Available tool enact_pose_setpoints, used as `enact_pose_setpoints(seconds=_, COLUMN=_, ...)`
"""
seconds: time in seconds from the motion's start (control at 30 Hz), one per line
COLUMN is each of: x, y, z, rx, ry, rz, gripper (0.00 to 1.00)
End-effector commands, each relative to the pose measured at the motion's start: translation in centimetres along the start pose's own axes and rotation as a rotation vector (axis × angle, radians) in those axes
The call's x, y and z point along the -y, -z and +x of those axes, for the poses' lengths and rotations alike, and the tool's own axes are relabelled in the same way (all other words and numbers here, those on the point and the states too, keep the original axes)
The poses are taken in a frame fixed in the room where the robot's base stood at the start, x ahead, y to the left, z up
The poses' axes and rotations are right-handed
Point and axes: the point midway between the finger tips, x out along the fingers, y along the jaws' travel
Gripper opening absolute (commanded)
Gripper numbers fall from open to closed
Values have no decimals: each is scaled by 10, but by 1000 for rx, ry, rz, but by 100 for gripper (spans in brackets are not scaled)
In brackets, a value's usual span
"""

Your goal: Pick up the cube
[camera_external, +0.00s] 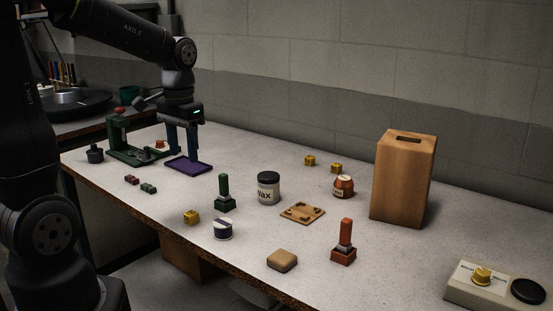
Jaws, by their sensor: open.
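Three small yellow cube-like blocks are on the table. One yellow cube (191,217) sits near the front edge, left of a striped round tin. A second yellow cube (310,160) and a third yellow cube (336,168) sit farther back, near the wall. My gripper (183,153) points down, open, with its dark fingers just above or at a purple tray (188,166). I cannot tell whether the fingertips touch the tray. My gripper is apart from all three yellow cubes.
A green press (130,153) stands left of my gripper. Red blocks (131,180) and green blocks (149,188) lie in front. A wax jar (268,190), green stamp (225,196), red stamp (344,244) and tall wooden box (402,180) stand rightward.

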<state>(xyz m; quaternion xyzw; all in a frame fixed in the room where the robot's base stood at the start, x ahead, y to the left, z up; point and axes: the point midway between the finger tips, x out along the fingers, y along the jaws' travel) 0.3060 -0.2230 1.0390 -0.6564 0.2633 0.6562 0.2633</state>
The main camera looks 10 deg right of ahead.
Motion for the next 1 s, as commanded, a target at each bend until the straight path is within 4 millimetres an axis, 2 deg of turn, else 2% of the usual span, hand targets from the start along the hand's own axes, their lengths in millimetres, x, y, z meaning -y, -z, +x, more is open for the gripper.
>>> enact_pose_setpoints(seconds=0.4, x=0, y=-1, z=88, rx=6, ry=-1, rz=0, gripper=51)
enact_pose_setpoints(seconds=0.53, x=0, y=-1, z=104, rx=3, ry=0, rz=0, gripper=51)
enact_pose_setpoints(seconds=0.77, x=-1, y=0, z=116, rx=2, ry=0, rz=0, gripper=51)
enact_pose_setpoints(seconds=1.0, x=-4, y=0, z=148, rx=4, ry=-1, rz=-1, gripper=51)
